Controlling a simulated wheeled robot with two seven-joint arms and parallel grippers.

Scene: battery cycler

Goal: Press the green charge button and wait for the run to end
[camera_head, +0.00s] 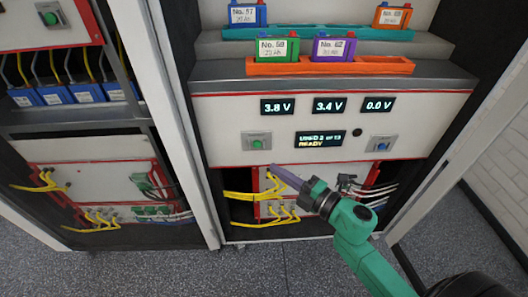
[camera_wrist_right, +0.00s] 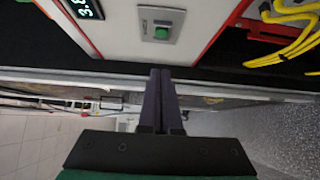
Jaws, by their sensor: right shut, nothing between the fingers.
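The green charge button (camera_head: 257,144) sits in a grey plate at the lower left of the white cycler panel (camera_head: 225,115). It also shows near the top of the right wrist view (camera_wrist_right: 162,33). My right gripper (camera_head: 271,168) is shut and empty, its dark purple fingers pointing at the cabinet. Its tips are below and slightly right of the button in the head view, apart from it. In the right wrist view the fingertips (camera_wrist_right: 160,71) are below the button plate. The status display (camera_head: 320,139) reads READY, with a small line above. My left gripper is out of view.
Readouts (camera_head: 328,105) show 3.8 V, 3.4 V and 0.0 V. A blue button (camera_head: 382,146) is at the panel's right. Yellow cables (camera_head: 245,196) hang below the panel near my gripper. An orange tray (camera_head: 270,69) above holds green and purple batteries. Another rack stands left.

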